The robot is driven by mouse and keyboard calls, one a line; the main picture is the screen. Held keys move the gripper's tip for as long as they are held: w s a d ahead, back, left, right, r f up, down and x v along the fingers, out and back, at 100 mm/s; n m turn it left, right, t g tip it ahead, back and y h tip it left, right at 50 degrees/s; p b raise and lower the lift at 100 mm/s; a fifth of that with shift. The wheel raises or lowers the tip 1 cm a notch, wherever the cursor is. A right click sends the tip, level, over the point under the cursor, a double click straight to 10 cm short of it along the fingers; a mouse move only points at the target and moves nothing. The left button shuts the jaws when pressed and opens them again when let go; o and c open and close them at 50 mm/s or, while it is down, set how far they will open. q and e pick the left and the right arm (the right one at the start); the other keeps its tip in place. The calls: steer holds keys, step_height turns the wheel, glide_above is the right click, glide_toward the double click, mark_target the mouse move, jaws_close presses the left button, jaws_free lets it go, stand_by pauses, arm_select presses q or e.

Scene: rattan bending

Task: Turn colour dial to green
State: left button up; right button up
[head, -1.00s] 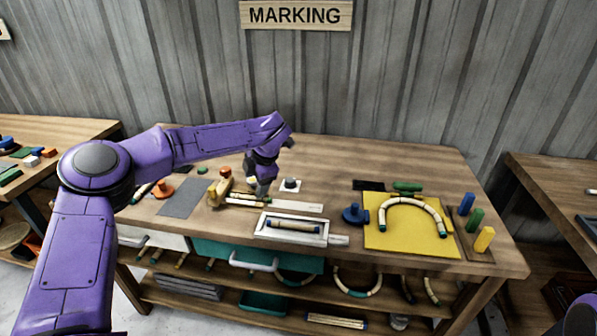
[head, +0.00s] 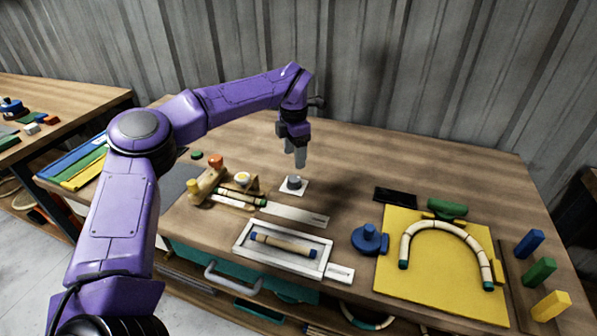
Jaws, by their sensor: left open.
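A small grey knob (head: 294,182) sits on a white square plate on the workbench, and I take it for the colour dial. Any colour marks on the plate are too small to read. My left gripper (head: 300,163) points down just above and slightly behind the knob, apart from it as far as I can see. Its jaws are open with nothing between them. My right gripper is out of view.
A white tray (head: 240,244) with a rattan piece lies in front of the dial. A wooden jig (head: 203,187) stands to its left. A blue knob-like tool (head: 369,239) and a yellow board (head: 400,290) with a bent rattan arch lie right. The bench behind is clear.

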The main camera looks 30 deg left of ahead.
mark_target(295, 178)
arm_select(q)
step_height(295, 178, down, 8)
steer(key=shift+w+r+p, duration=0.1)
steer(key=shift+w+p, duration=0.05)
steer(key=shift+p, duration=0.3)
steer(key=shift+s, duration=0.25)
steer(key=shift+w, duration=0.1)
steer(key=c, duration=1.1)
